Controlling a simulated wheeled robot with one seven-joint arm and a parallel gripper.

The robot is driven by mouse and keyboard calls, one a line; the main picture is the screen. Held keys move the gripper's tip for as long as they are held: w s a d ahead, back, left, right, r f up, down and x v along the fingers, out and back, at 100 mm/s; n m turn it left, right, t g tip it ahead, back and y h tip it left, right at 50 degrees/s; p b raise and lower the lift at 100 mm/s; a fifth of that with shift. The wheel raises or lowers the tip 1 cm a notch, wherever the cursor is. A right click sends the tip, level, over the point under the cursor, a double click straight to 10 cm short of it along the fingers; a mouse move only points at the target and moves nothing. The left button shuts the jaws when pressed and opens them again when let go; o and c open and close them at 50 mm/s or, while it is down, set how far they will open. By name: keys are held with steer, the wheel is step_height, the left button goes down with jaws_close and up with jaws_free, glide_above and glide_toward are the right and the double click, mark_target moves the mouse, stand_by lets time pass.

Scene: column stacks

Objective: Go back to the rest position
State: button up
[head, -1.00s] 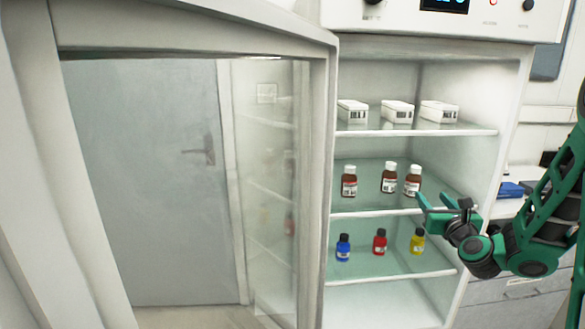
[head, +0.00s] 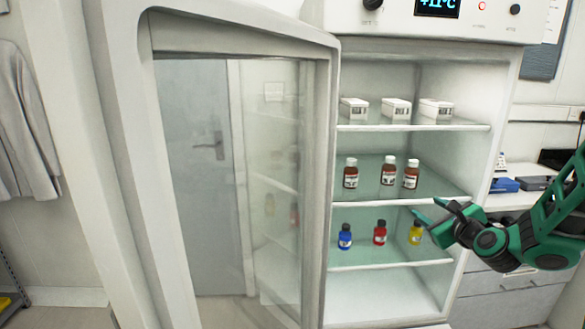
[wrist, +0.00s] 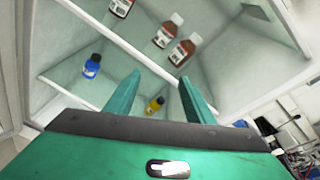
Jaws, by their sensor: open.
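My gripper (head: 428,212) is at the right side of the open cabinet, in front of the lower shelves. In the head view the yellow bottle (head: 416,233) stands on the lower shelf just behind the fingers. The red bottle (head: 380,233) and the blue bottle (head: 345,236) stand to its left.
The glass cabinet door (head: 230,180) is swung open to the left. Several brown bottles (head: 389,172) stand on the middle shelf, and white boxes (head: 396,109) on the top shelf. A counter with a blue box (head: 504,184) is at the right.

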steer(key=s+d+f+n+g, duration=0.1)
steer(key=s+n+g, duration=0.7)
steer(key=s, duration=1.3)
steer(key=s+d+f+n+g, duration=0.1)
steer(key=s+n+g, duration=0.6)
steer(key=s+n, duration=0.8)
steer(key=s+f, duration=0.1)
steer(key=s, duration=0.5)
steer(key=shift+s+f+g+h, duration=0.15)
steer(key=shift+f+g+h, duration=0.15)
steer(key=shift+f+g, duration=0.1)
steer(key=shift+d, duration=0.1)
steer(key=c, duration=0.4)
steer(key=shift+d, duration=0.1)
steer(key=shift+c, duration=0.3)
